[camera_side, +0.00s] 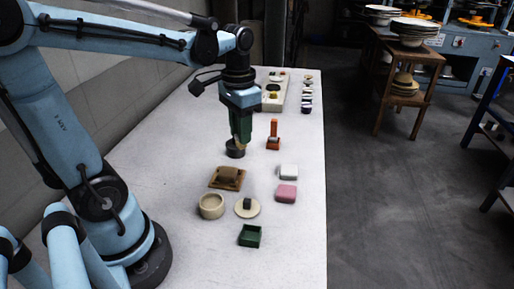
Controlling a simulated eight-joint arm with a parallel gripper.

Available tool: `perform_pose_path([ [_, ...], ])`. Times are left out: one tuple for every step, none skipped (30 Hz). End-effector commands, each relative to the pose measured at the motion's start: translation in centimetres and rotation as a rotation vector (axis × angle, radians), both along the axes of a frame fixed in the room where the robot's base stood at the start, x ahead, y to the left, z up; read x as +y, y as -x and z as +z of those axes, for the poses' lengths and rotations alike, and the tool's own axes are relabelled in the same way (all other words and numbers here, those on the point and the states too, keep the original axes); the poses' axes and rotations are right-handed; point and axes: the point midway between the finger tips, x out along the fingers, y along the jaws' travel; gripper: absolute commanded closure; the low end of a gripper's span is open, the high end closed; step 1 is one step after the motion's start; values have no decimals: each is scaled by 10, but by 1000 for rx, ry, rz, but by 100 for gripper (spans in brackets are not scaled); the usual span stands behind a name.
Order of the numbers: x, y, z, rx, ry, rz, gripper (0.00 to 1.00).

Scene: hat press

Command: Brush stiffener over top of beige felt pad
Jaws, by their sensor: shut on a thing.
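My gripper (238,138) points down over the pale table and is shut on a small dark, round-looking thing (236,150), seemingly the brush. Its lower end looks beige, and its details are too small to tell. It is behind the brown-tan felt pad (228,172), which rests on a flat brown board (219,184) and is apart from it. In front of the board stand a round cream bowl (204,212) and a cream disc (255,210) with a small dark block on it. I cannot tell which vessel holds stiffener.
An orange upright tool (274,133) stands just right of my gripper. A long pale tray (272,103) and several small items are at the back.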

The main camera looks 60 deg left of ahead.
Motion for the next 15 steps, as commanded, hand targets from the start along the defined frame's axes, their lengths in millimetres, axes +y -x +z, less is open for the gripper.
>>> perform_pose_path([
  [10, 7, -6, 0, 0, 7, 100],
  [14, 10, -9, 0, 0, 6, 100],
  [19, 14, -12, 0, 0, 5, 100],
  [22, 17, -14, 0, 0, 4, 100],
  [24, 19, -16, 0, 0, 4, 100],
  [26, 21, -18, 0, 0, 2, 100],
  [28, 22, -19, 0, 0, 1, 100],
  [29, 22, -20, 0, 0, 0, 100],
  [29, 23, -22, 0, 0, -1, 100],
  [29, 23, -23, 0, 0, -1, 100],
  [29, 23, -24, 0, 0, -1, 100],
  [29, 23, -26, 0, 0, -2, 100],
  [29, 23, -28, 0, 0, -2, 100],
  [29, 22, -30, 0, 0, -2, 100],
  [29, 22, -34, 0, 0, -2, 100],
])
